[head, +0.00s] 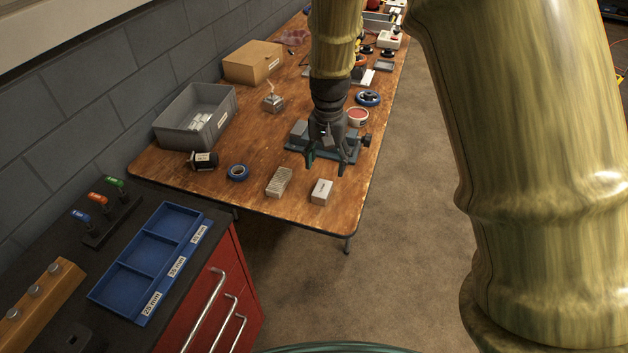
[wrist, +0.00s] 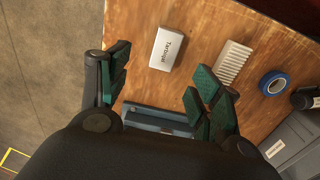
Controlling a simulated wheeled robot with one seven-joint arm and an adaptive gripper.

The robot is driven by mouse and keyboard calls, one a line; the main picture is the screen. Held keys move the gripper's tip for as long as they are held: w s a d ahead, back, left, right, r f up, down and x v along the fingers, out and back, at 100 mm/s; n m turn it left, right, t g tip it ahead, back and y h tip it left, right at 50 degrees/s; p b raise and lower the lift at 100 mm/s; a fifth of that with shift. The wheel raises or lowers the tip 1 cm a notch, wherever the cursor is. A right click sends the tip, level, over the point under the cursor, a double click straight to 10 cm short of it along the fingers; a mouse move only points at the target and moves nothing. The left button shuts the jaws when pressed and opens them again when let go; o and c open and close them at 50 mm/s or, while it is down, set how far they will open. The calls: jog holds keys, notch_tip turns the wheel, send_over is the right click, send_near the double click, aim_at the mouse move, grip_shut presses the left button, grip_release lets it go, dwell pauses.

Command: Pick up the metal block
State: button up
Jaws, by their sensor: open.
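My gripper (head: 325,163) is open and empty above the front part of the wooden table, in front of the grey vise (head: 352,152). In the wrist view its green-padded fingers (wrist: 160,75) stand wide apart. A pale block with a printed label (head: 321,192) lies near the table's front right corner; it shows beyond the fingertips in the wrist view (wrist: 167,48). A ribbed pale grey block (head: 279,182) lies to its left, also in the wrist view (wrist: 234,62). Neither block is touched. I cannot tell for certain which is the metal block.
Blue tape (head: 238,172), a dark cylindrical item (head: 204,160) and a grey bin (head: 184,130) are on the table's left. A red-topped tub (head: 357,117) and a cardboard box (head: 252,62) stand farther back. A dark bench with a blue tray (head: 121,289) is at the near left.

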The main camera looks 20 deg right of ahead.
jog(key=shift+w+d+f, duration=0.15)
jog(key=shift+f, duration=0.4)
send_over(322, 188)
jog(key=f, duration=0.4)
jog(key=shift+w+d, duration=0.15)
jog(key=shift+d, duration=0.1)
jog(key=shift+f, duration=0.4)
jog(key=shift+s+a+f+p, duration=0.1)
jog(key=shift+f+p, duration=0.15)
jog(key=shift+f, duration=0.95)
jog(key=shift+s+a+f+p, duration=0.1)
jog(key=shift+f+p, duration=0.15)
jog(key=shift+f, duration=0.95)
jog(key=c, duration=1.3)
